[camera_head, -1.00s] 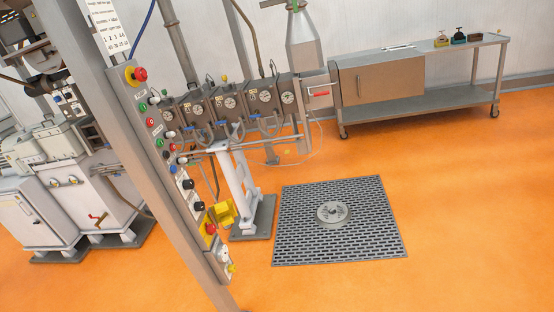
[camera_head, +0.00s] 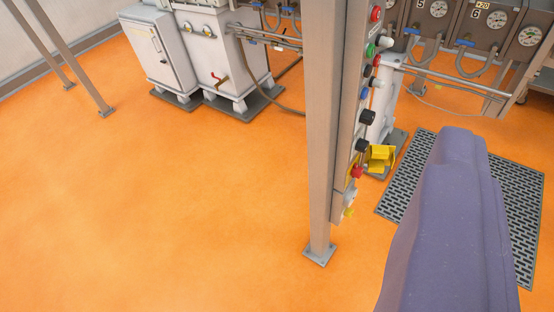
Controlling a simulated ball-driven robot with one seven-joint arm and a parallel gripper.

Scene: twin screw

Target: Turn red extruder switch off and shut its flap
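The control post's panel (camera_head: 350,130) stands right of the centre, seen nearly edge-on. Low on it a red switch (camera_head: 356,171) sticks out. A yellow flap (camera_head: 381,157) stands out to the right of the panel, beside and slightly above this switch, and looks swung open. Whether the switch is on or off cannot be told from this angle. My gripper's fingers are not in view, so whether they are open or shut does not show.
A grey post (camera_head: 323,130) bolted to the floor bears the panel. Black, blue, green and red buttons sit higher up. A floor grate (camera_head: 520,200) lies at the right. A white cabinet (camera_head: 158,52) stands behind left. The orange floor at the left is clear.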

